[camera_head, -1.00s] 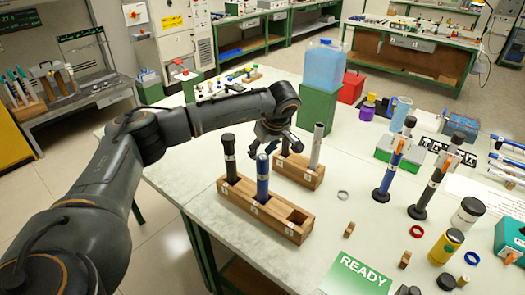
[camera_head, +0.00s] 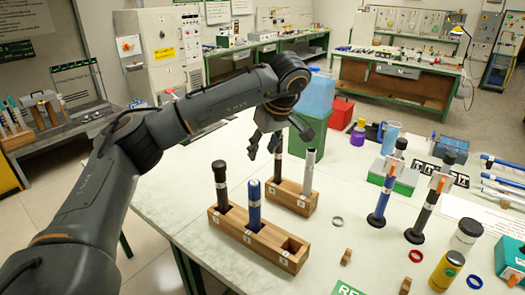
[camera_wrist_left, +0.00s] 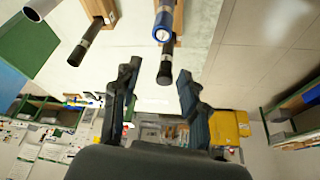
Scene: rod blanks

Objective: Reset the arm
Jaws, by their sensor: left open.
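My left gripper (camera_head: 264,147) is raised above the two wooden racks, open and empty; its spread fingers also show in the wrist view (camera_wrist_left: 158,78). In the front rack (camera_head: 283,262), a black rod (camera_head: 221,180) stands in the left slot and a blue rod (camera_head: 254,208) in the middle slot. The right slot is empty. In the rear rack (camera_head: 304,208) stand a black rod (camera_head: 279,167) and a grey rod (camera_head: 308,172). The gripper is apart from the blue rod. My right gripper is not in view.
A blue container (camera_head: 317,92) stands behind the racks. Rings (camera_head: 337,220) and a yellow jar (camera_head: 446,270) lie to the right. The table's front-left is clear.

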